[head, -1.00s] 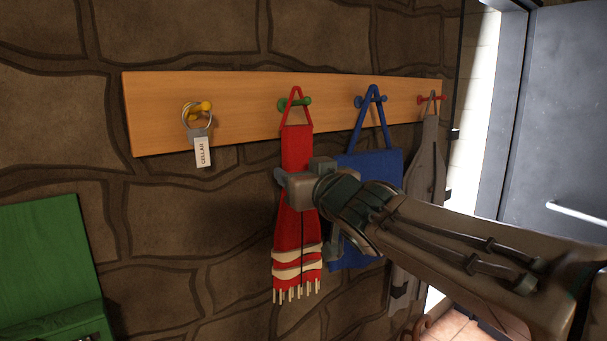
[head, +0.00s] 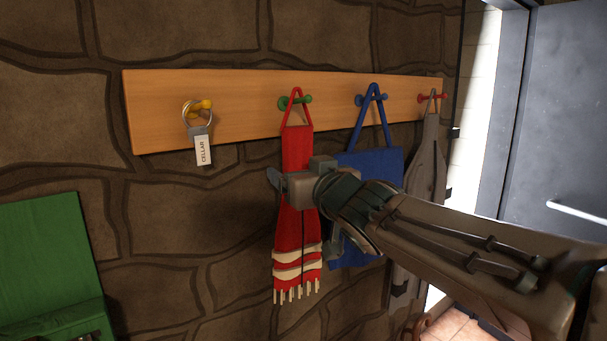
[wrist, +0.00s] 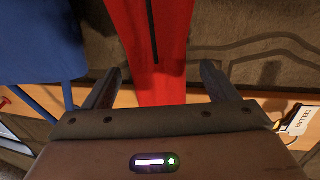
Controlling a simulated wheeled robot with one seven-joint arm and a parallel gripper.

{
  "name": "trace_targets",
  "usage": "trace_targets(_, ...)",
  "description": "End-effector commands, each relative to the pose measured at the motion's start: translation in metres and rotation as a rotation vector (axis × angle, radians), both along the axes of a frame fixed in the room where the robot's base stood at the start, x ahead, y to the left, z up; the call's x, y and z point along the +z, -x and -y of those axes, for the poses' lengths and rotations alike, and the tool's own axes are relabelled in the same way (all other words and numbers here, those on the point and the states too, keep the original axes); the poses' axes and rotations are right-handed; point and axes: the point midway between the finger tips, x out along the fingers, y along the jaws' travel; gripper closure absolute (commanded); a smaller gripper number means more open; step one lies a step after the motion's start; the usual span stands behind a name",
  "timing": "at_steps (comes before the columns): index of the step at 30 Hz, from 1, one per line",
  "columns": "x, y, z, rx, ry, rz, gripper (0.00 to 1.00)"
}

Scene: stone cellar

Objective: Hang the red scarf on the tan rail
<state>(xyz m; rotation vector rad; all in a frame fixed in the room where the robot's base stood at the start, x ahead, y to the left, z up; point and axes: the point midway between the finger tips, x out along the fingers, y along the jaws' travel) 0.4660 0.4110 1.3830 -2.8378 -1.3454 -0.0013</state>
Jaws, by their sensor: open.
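The red scarf (head: 296,225), with cream stripes and a fringe, hangs by its red loop from the green peg (head: 304,99) on the tan rail (head: 240,108). My gripper (head: 283,182) is in front of the scarf's upper middle and hides part of it. In the wrist view my gripper (wrist: 161,88) is open, one finger on each side of the scarf (wrist: 152,45). The fingers stand apart from its edges.
On the rail, a key ring with a CELLAR tag (head: 203,150) hangs from the yellow peg, a blue bag (head: 368,165) from the blue peg, and a grey garment (head: 425,165) from the red peg. A green object (head: 50,260) stands lower left. A grey door (head: 560,120) is at right.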

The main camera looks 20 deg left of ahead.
Motion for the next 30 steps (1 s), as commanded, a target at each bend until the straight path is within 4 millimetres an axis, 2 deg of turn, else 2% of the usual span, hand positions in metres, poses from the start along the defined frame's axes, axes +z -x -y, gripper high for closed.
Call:
trace_targets(7,0.001,0.011,0.013,-0.001,-0.002,0.001,0.2)
trace_targets(21,0.002,0.065,0.078,0.001,-0.002,0.002,0.2)
trace_targets(30,0.001,0.086,0.103,0.001,-0.002,0.001,0.2)
